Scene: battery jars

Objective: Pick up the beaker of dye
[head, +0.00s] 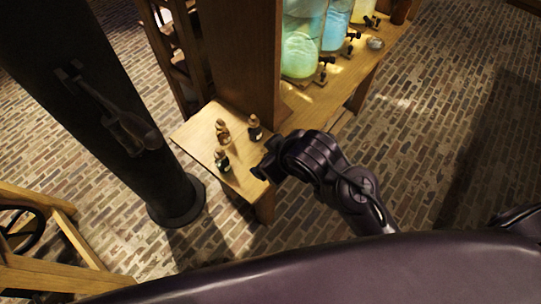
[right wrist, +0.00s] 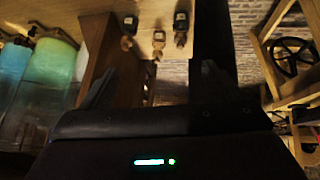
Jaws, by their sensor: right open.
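I cannot make out a beaker of dye for certain in either view. Three small dark bottles with tan tops, (head: 222,160), (head: 223,133) and (head: 254,128), stand on a low wooden table (head: 190,133); they also show at the top of the right wrist view (right wrist: 181,22). My right gripper (head: 263,172) is just right of the bottles, near the table's edge, apart from them. In the right wrist view its fingers (right wrist: 155,84) are spread with nothing between them. My left gripper is not in view.
Large glass jars of green and blue liquid (head: 300,52) stand on a bench (head: 345,72) behind a tall wooden panel (head: 242,60), with a small clear dish (head: 375,43) nearby. A black column (head: 95,95) rises at left.

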